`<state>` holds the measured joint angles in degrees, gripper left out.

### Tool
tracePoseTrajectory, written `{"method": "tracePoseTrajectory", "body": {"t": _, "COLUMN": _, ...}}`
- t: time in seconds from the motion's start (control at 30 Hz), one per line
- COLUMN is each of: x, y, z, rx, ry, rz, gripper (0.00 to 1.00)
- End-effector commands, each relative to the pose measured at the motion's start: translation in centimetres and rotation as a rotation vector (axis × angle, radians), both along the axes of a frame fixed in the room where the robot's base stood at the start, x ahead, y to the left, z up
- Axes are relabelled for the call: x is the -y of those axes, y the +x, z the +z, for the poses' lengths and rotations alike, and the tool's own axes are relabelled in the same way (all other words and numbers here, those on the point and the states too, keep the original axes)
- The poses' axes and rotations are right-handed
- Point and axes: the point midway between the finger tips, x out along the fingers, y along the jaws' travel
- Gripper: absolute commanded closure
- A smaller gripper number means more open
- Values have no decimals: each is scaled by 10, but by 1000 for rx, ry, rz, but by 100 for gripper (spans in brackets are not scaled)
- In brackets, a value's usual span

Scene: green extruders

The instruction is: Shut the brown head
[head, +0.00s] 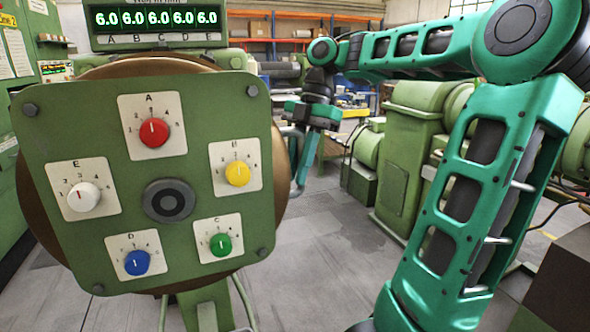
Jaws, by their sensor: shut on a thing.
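The brown head (285,204) is a large round disc at the left, mostly hidden behind a green square panel (105,220) with coloured knobs. Its brown rim shows around the panel's top, left and right sides. My gripper (298,188) is at the right rim of the brown head, pointing down. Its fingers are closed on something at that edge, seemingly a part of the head. The fingertips are small and partly overlap the rim, so the exact grip is hard to see.
A display (157,18) reading 6.0 in every field stands above the head. Green machinery (400,150) stands behind my arm at the right. Grey floor (320,240) is open between the head and my arm.

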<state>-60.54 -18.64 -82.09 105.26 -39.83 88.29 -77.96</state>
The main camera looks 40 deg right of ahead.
Motion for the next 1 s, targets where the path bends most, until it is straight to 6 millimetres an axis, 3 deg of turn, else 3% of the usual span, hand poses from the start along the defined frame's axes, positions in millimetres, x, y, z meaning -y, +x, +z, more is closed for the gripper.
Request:
{"method": "tracePoseTrajectory", "body": {"t": 0.13, "x": 4, "y": 5, "z": 1, "rx": 11, "ry": 1, "rz": -15, "gripper": 100}}
{"method": "tracePoseTrajectory", "body": {"t": 0.17, "x": 4, "y": 6, "z": 1, "rx": 11, "ry": 1, "rz": -15, "gripper": 80}}
{"method": "tracePoseTrajectory", "body": {"t": 0.23, "x": 4, "y": 7, "z": 0, "rx": 9, "ry": 0, "rz": -15, "gripper": 66}}
{"method": "tracePoseTrajectory", "body": {"t": 0.6, "x": 3, "y": -8, "z": 7, "rx": 20, "ry": 1, "rz": -9, "gripper": 66}}
{"method": "tracePoseTrajectory", "body": {"t": 1.0, "x": 3, "y": -12, "z": 9, "rx": 20, "ry": 0, "rz": -8, "gripper": 66}}
